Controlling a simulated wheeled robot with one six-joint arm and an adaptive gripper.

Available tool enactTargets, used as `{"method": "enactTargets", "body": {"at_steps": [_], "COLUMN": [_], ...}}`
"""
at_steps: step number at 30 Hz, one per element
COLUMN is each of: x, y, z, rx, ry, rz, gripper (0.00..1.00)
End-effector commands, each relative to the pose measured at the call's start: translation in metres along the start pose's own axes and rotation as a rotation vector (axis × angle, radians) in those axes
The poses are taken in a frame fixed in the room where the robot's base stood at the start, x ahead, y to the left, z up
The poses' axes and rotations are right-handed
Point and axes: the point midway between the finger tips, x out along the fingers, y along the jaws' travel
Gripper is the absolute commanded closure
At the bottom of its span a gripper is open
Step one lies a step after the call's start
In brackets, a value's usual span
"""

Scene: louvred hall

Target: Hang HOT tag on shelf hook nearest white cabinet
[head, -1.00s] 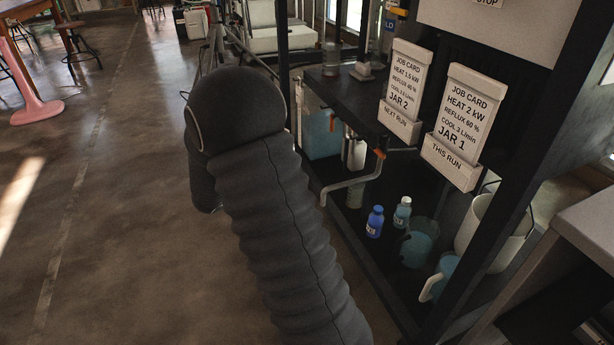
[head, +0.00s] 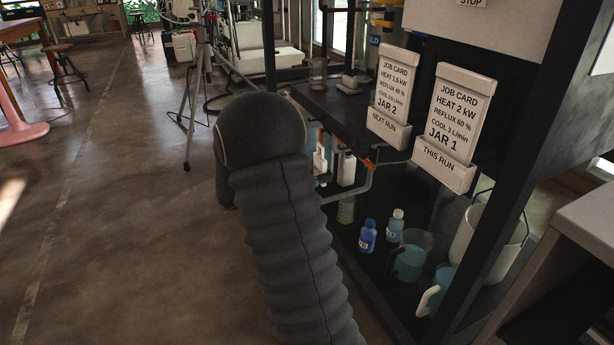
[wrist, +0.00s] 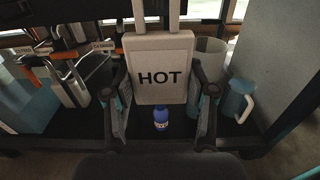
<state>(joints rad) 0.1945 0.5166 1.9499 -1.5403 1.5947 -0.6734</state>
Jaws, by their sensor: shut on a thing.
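The HOT tag (wrist: 160,88) is a pale upright plate with black letters, with two pale strips rising from its top edge. My gripper (wrist: 162,100) is shut on it, one finger at each side in the wrist view. In the head view my padded arm hides the gripper and tag. Bent grey rods with orange parts (wrist: 30,70) are at the left in the wrist view. A similar rod (head: 350,190) shows right of my arm in the head view. I cannot tell which is the shelf hook. A pale cabinet (wrist: 280,60) stands at the right.
A blue bottle (wrist: 161,118) is beyond the tag, below its lower edge. Blue-tinted jugs (head: 411,255) and a white bucket (head: 488,240) stand on the lower shelf. Job cards (head: 460,120) hang on the rack. Open floor (head: 110,200) is at the left.

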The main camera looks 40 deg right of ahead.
Motion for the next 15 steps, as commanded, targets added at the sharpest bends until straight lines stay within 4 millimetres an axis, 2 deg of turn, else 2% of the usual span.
{"method": "enactTargets", "body": {"at_steps": [6,15], "x": [0.016,0.022], "y": [0.000,0.000], "z": [0.001,0.001], "rx": [-0.001,-0.001], "ry": [-0.001,0.006], "rz": [-0.002,0.001], "gripper": [1.00,1.00]}}
